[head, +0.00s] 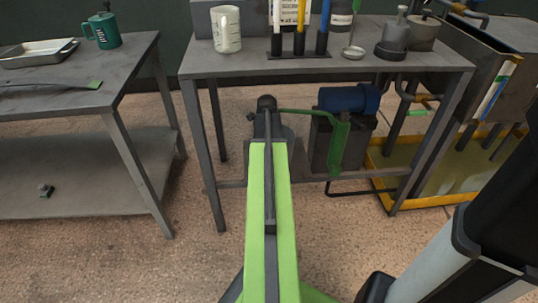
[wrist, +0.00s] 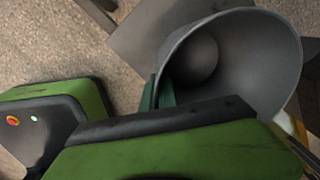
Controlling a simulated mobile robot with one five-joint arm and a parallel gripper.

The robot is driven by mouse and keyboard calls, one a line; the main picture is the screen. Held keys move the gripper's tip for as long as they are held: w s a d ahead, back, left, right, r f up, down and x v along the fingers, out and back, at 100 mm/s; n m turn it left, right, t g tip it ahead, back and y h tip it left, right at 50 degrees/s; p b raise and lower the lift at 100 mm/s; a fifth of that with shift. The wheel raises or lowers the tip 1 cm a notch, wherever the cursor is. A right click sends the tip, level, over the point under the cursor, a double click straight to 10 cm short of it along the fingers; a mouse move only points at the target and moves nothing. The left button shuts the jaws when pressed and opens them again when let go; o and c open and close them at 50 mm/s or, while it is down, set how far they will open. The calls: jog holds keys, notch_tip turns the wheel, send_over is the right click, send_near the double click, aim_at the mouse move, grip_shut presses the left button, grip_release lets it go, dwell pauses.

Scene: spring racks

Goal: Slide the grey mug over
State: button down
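No clear grey mug shows in the head view. A teal-green mug (head: 104,30) with a handle stands on the left table. In the wrist view a large grey cup-like shape (wrist: 262,60) fills the upper right with its open side showing; I cannot tell whether it is a mug or part of my gripper. My green arm reaches forward below the middle tabletop.
A blue-topped machine (head: 350,98) stands beneath. A yellow-edged tray (head: 400,207) lies right. Floor (head: 190,265) is clear in front.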

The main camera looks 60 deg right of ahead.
jog(key=c, duration=1.6)
grip_release()
jog(key=shift+r, duration=0.1)
jog(key=r+p, duration=0.7)
jog(key=shift+a+r, duration=0.15)
jog(key=shift+a, duration=0.1)
